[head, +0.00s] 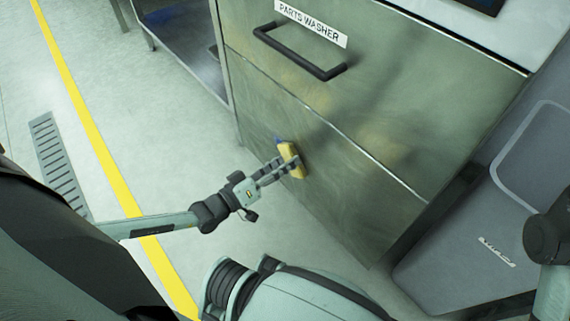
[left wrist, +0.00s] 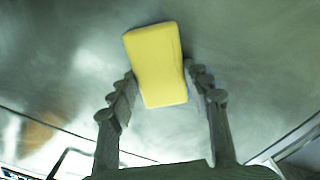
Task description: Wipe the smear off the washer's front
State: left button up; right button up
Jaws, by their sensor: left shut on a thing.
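My left gripper (head: 287,166) is shut on a yellow sponge (head: 291,151) at the lower panel of the parts washer's front (head: 335,165). The sponge is at the panel; whether it presses on it I cannot tell. In the left wrist view the sponge (left wrist: 157,62) sits tilted between the two fingers (left wrist: 160,88), with brushed metal behind it. A small blue patch (head: 278,142) shows at the sponge's upper left edge; I cannot tell whether it is smear or part of the sponge. My right gripper is out of view.
The washer has a dark handle (head: 300,55) under a "PARTS WASHER" label (head: 311,24). A grey bin-like unit (head: 480,240) stands close on its right. A shelf unit (head: 185,40) stands at the left. The floor between washer and yellow line (head: 92,122) is clear.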

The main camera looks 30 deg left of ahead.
aim_at(277, 140)
pick_arm(q)
jog(key=shift+w+a, duration=0.25)
jog(key=shift+a, duration=0.45)
jog(key=shift+w+a+b, duration=0.35)
jog(key=shift+a+b, duration=0.3)
jog(key=shift+w+a+r, duration=0.1)
jog(key=shift+w+a, duration=0.05)
jog(key=shift+a, duration=0.05)
jog(key=shift+w+a+r+b, duration=0.1)
jog(key=shift+w+a+b, duration=0.15)
jog(key=shift+a, duration=0.25)
jog(key=shift+w+a+b, duration=0.1)
jog(key=shift+a+b, duration=0.1)
jog(key=shift+a, duration=0.25)
jog(key=shift+a, duration=0.1)
jog(key=shift+w+a, duration=0.2)
jog(key=shift+a, duration=0.6)
